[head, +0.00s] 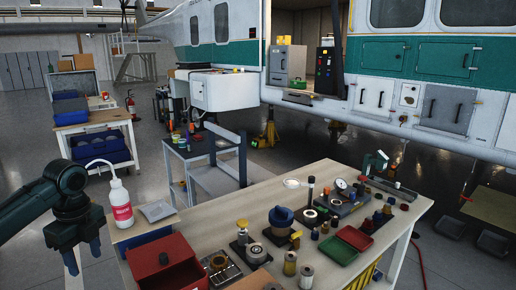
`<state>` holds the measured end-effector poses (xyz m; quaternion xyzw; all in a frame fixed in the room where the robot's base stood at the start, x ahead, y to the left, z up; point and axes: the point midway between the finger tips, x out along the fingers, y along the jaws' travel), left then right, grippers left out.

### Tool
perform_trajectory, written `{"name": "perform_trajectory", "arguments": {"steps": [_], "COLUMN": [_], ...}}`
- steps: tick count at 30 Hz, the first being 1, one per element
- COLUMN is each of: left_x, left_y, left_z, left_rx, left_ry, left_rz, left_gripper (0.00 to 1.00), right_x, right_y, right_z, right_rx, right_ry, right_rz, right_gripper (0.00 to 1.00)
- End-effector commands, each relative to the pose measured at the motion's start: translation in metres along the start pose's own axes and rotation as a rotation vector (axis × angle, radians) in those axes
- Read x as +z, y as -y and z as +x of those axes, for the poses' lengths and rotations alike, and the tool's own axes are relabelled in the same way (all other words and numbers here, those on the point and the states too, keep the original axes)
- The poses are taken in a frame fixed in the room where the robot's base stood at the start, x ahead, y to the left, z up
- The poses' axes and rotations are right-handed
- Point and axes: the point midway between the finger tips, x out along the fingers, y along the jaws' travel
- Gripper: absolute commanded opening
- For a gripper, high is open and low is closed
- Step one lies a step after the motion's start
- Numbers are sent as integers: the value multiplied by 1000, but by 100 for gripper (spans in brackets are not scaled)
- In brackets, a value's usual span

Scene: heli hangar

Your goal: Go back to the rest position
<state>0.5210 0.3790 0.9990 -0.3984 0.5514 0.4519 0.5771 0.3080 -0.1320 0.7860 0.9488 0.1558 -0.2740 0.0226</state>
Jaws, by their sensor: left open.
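My left gripper (82,252) is at the left of the head view, beside the left end of the workbench (190,222). Its fingers point down, apart and with nothing between them. A white squeeze bottle (121,204) with a red label stands upright on the bench just right of the gripper, with a gap to it in the picture. My right gripper is not in the head view.
The bench holds a red bin (165,265), a grey tray (158,211), a green tray (339,250), a red tray (355,237) and many small parts. A blue-grey cart (205,150) stands behind it. A helicopter (425,60) fills the back. Floor left of the bench is clear.

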Motion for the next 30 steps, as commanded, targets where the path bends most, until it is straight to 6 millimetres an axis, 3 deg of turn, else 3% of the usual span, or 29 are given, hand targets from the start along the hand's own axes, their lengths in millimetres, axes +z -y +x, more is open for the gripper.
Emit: {"name": "perform_trajectory", "arguments": {"steps": [1, 3, 14, 21, 24, 30], "left_x": [19, 31, 3, -34, -53, -97], "left_y": [-12, -21, -20, -46, -63, -106], "left_z": [-1, 5, 112, 190, 214, 237], "left_rx": [7, 13, -154, -358, -447, -603], "left_ry": [16, 31, 87, 58, 12, -136], "left_rz": [-37, -73, -282, -471, -544, -665], "left_gripper": [45, 45, 45, 45, 45, 45], "right_x": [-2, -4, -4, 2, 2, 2], "right_y": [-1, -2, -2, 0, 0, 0], "right_z": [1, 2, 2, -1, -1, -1], "right_rx": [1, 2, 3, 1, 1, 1], "right_ry": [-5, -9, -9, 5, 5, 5], "right_rz": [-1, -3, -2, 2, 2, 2], "right_gripper": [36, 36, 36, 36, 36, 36]}}
